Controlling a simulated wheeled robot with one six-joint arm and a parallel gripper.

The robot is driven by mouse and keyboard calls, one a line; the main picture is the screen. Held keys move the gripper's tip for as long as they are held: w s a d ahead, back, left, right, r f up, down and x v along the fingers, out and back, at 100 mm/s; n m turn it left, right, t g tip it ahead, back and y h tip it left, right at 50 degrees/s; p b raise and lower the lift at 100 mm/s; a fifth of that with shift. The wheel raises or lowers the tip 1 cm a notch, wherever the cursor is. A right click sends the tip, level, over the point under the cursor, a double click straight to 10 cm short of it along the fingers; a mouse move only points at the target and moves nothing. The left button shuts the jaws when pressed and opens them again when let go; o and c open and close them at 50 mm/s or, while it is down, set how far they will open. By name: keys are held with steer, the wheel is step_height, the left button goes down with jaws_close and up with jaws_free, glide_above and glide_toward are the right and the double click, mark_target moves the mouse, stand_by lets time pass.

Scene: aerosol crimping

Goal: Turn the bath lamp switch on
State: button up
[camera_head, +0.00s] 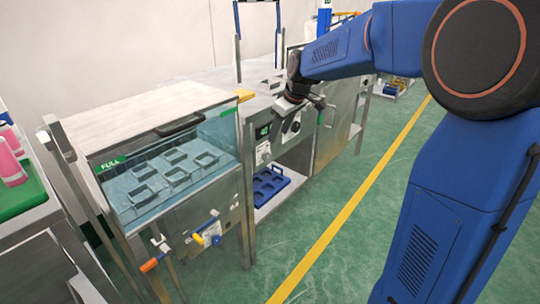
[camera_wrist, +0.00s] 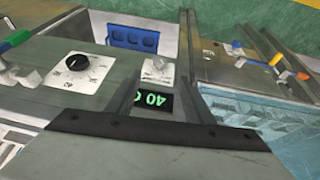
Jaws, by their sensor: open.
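The white plate with a small light toggle (camera_wrist: 159,66), which looks like the bath lamp switch, sits beside the green digital display (camera_wrist: 152,100) in the wrist view. In the head view that plate (camera_head: 263,152) is low on the bench front, below the display (camera_head: 262,132). Which way the toggle points is too small to tell. My gripper (camera_head: 285,105) is open in the head view, above the front panel, up and right of the switch and apart from it.
A black knob (camera_wrist: 78,62) on a white dial plate is along the same panel. The glass-walled water bath (camera_head: 165,175) with valve handles (camera_head: 207,238) stands at left. A blue tray (camera_head: 265,184) lies on the shelf below. Green floor in front is clear.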

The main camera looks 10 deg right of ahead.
mark_target(269, 157)
steer(key=x, duration=1.3)
steer(key=shift+f, duration=0.2)
steer(key=c, duration=1)
